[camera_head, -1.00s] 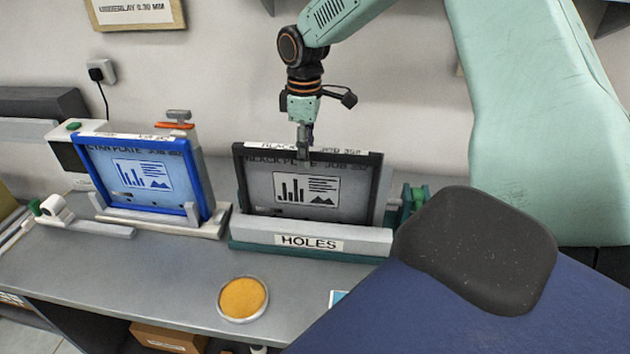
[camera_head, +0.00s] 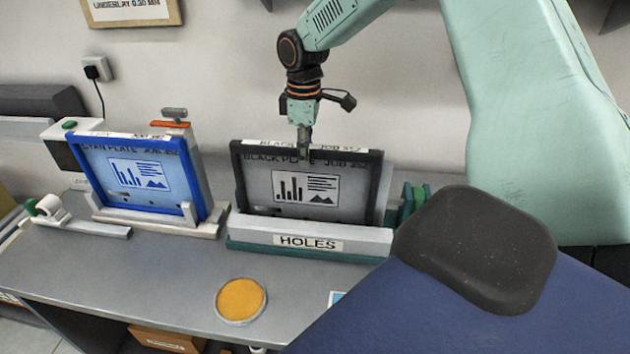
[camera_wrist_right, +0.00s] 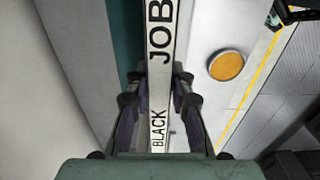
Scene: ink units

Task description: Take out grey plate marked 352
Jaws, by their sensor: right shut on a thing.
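The grey plate (camera_head: 262,193), in a dark frame and printed "BLACK PLATE JOB 352", stands upright in a light holder labelled "HOLES" (camera_head: 345,241) on a green base. My right gripper (camera_head: 304,150) comes down from above and is shut on the plate's top edge, near its middle. In the right wrist view the fingers (camera_wrist_right: 160,108) lie on both sides of the white strip reading "BLACK JOB" (camera_wrist_right: 160,60). The plate's lower edge is hidden behind the holder's front bar. My left gripper is not in view.
A blue-framed cyan plate (camera_head: 140,178) stands in a similar holder to the left. An orange round dish (camera_head: 240,299) lies on the grey bench (camera_head: 150,265) in front. A green part (camera_head: 418,198) sits close to the holder's right side.

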